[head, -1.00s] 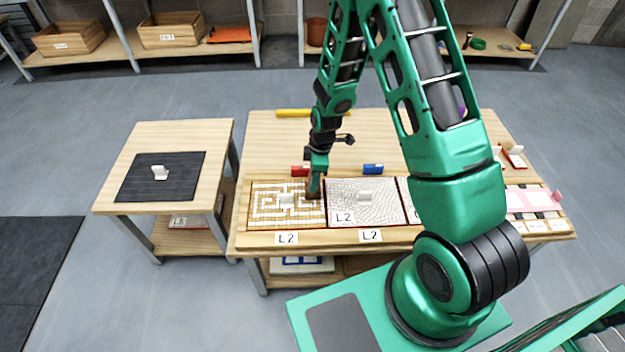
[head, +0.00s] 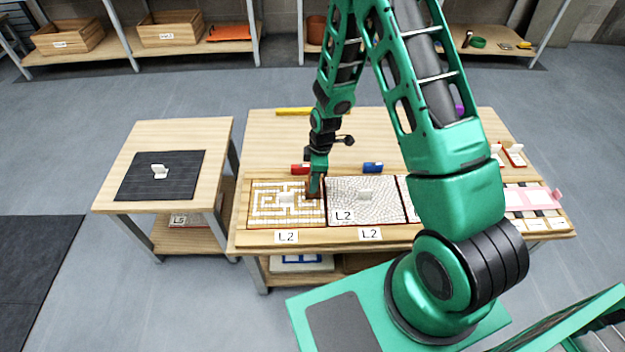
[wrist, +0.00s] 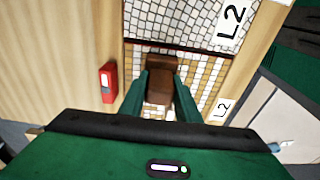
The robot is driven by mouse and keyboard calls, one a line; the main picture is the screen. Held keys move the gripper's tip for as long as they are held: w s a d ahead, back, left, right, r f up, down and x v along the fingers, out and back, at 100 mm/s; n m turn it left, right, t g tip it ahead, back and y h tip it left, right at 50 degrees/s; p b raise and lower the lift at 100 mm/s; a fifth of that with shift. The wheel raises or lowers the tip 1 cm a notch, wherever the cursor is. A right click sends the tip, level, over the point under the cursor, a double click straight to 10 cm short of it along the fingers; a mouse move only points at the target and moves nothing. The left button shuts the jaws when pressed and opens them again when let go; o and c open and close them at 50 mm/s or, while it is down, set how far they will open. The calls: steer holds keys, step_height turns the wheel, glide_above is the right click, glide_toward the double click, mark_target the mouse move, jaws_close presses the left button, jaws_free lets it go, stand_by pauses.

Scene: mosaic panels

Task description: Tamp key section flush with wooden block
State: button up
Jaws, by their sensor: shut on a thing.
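My gripper (head: 316,180) is shut on the brown wooden block (wrist: 160,86), which sits between its two green fingers in the wrist view. In the head view the block is mostly hidden by the fingers. The block is over the right edge of the key section (head: 270,211), a panel with a cream and tan maze pattern. It appears to rest on or just above the tiles; I cannot tell which. The white mosaic panel (head: 382,209) lies directly right of the key section. Whether the key section is level with it cannot be told.
A red block (head: 299,169) and a blue block (head: 373,168) lie behind the panels. A yellow bar (head: 295,112) lies at the table's back. A side table with a black mat (head: 136,185) stands left. The table's middle back is clear.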

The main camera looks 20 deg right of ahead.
stand_by(0.6)
steer(key=shift+r, duration=3.5)
